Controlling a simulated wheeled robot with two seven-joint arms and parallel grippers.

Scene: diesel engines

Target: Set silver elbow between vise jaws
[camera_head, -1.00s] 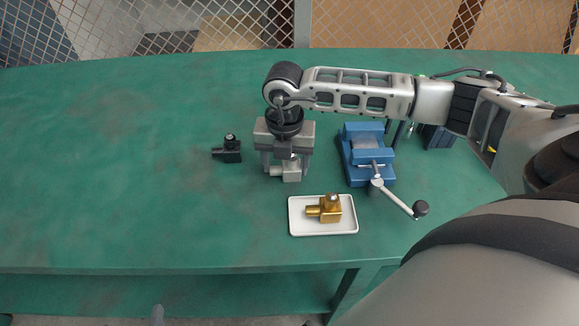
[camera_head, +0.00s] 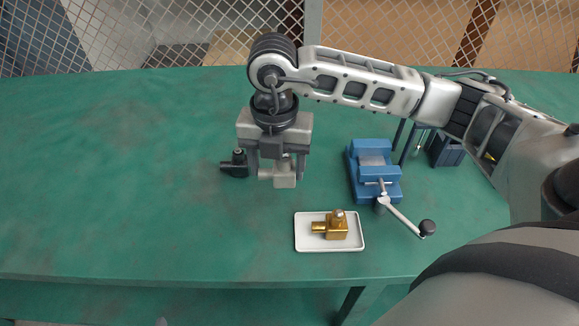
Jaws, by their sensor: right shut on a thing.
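My right gripper (camera_head: 276,170) is shut on the silver elbow (camera_head: 285,176) and points down. The elbow shows between and below the fingers, and its upper part is hidden by them. It appears to be above the table. The blue vise (camera_head: 375,172) stands on the table to the right of the gripper, with its handle reaching toward the lower right. Nothing is seen between the vise jaws. My left gripper is not in view.
A white tray (camera_head: 302,246) holding a brass elbow (camera_head: 335,228) lies below the gripper in the picture. A black elbow (camera_head: 236,163) sits just left of the gripper. A dark blue block (camera_head: 446,149) stands right of the vise. The left of the green table (camera_head: 110,180) is clear.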

